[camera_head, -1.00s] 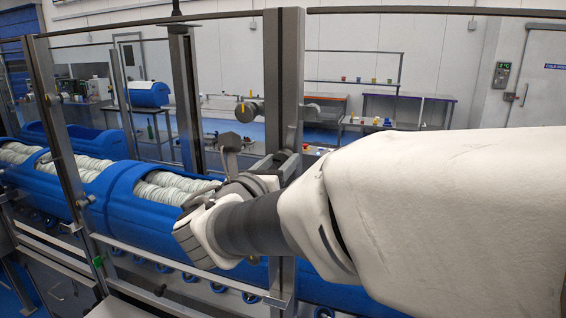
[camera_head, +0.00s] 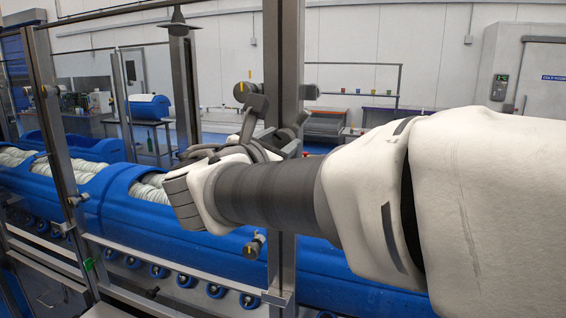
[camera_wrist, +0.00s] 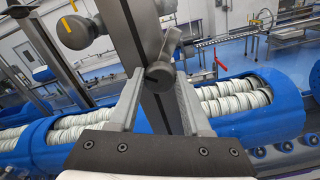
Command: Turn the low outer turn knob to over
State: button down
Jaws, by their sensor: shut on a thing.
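The low turn knob (camera_head: 254,245), small and grey with a yellow mark, sits low on the metal post (camera_head: 284,60), below my gripper and apart from it. An upper knob (camera_head: 242,92) with a yellow mark is left of the post; a large round knob (camera_wrist: 75,32) shows upper left in the wrist view. My gripper (camera_head: 278,112) is at the post, below the upper knob's height. In the wrist view, my gripper (camera_wrist: 160,80) has its fingers either side of a dark cylindrical piece (camera_wrist: 159,74) in front of the post. Its contact is unclear.
Blue tubs (camera_head: 120,205) with pale coiled contents stand on rollers behind the frame. A rail (camera_head: 180,270) runs low along the front. Another knob (camera_head: 308,92) sits right of the post. My arm covers the right middle of the head view.

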jog(key=shift+d+f+m+b, duration=0.1)
jog(key=shift+m+b, duration=2.6)
jog(key=shift+b, duration=0.6)
jog(key=shift+f+m+b, duration=0.1)
jog(key=shift+m+b, duration=2.6)
jog(key=shift+b, duration=0.55)
jog(key=shift+c, duration=1.8)
grip_release()
jog(key=shift+s, duration=0.15)
